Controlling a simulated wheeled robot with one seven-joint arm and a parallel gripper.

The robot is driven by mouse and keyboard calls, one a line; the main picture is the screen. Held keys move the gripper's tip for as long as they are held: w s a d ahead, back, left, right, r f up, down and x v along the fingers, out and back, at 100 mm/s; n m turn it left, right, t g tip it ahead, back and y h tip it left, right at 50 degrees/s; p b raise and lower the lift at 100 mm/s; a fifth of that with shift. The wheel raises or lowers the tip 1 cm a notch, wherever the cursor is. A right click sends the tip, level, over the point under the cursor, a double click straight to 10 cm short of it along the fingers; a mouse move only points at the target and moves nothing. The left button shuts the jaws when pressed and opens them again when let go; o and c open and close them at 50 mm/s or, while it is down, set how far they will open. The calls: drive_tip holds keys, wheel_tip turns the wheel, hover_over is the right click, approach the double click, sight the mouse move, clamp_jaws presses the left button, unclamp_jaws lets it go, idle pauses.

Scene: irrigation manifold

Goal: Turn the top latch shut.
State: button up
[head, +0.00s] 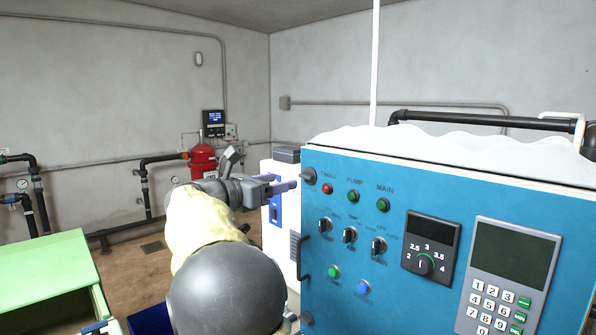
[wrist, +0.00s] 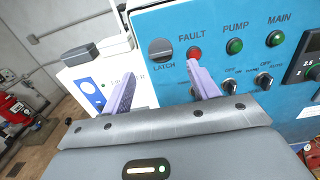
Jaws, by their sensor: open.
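The top latch (wrist: 160,50) is a round grey knob at the upper left corner of the blue cabinet door, with the word LATCH under it. A raised bar crosses it, roughly level in the wrist view. In the head view the latch (head: 309,175) is partly visible just right of my fingertips. My gripper (wrist: 162,88) is open and empty, its two purple fingers pointing at the door. The latch shows between and beyond the fingertips, and I see no contact. In the head view my gripper (head: 284,187) is left of the door's top corner.
The blue cabinet (head: 390,210) carries a red fault lamp (wrist: 194,53) close to the right finger, plus switches and a keypad. A black door handle (head: 304,258) and a lower latch (head: 307,318) are below. A white cabinet (head: 281,225) stands behind left; a green-topped cabinet (head: 45,268) is at left.

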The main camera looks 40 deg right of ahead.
sight(304, 176)
drive_tip(key=d+p, duration=0.1)
drive_tip(key=d, duration=0.4)
drive_tip(key=d+p, duration=0.1)
drive_tip(key=d, duration=0.1)
drive_tip(key=shift+w+d+p, duration=0.25)
drive_tip(key=shift+w+p, duration=0.05)
drive_tip(key=c, duration=1)
